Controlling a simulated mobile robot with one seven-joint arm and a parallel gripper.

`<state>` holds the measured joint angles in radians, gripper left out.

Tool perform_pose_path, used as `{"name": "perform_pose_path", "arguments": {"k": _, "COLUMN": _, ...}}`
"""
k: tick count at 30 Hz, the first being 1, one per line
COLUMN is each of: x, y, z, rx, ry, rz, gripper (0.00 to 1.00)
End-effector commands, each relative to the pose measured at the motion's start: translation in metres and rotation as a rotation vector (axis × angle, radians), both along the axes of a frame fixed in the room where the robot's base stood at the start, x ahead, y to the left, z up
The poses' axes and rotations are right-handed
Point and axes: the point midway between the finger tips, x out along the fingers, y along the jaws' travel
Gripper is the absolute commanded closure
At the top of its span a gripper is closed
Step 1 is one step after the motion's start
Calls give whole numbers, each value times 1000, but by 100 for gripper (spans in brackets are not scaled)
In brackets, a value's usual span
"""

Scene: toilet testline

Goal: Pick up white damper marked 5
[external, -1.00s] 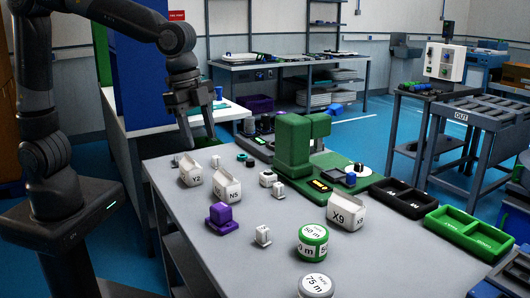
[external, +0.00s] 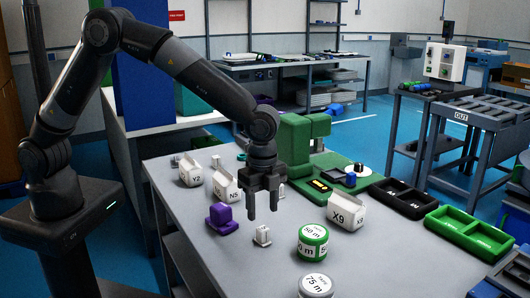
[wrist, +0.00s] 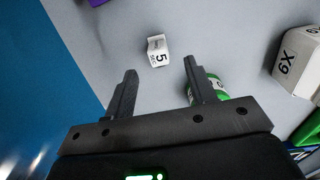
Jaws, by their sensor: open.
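The white damper marked 5 (wrist: 158,51) shows in the wrist view, lying on the grey table a little beyond and between my two fingertips. In the external view a small white damper (external: 262,236) sits on the table just below my gripper (external: 263,210); its marking is too small to read there. My gripper (wrist: 160,78) is open and empty, fingers pointing down, above the table and apart from the damper.
A purple block (external: 221,218) stands left of the damper. A green 50 m tape roll (external: 312,241) and a white 75 m roll (external: 316,286) are to the right and front. Cartons X9 (external: 346,211), N5 (external: 225,187) and Y2 (external: 191,173) stand nearby.

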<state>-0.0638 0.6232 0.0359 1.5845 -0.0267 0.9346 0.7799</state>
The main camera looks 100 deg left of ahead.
Motion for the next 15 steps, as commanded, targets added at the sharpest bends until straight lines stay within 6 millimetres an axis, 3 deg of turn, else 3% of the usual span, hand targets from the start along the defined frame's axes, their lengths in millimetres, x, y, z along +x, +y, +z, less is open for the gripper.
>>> {"name": "perform_pose_path", "arguments": {"k": 10, "x": 0, "y": -2, "z": -29, "rx": 0, "ry": 2, "rz": 0, "gripper": 49}}
{"name": "perform_pose_path", "arguments": {"k": 15, "x": 3, "y": -7, "z": -54, "rx": 1, "ry": 3, "rz": 0, "gripper": 49}}
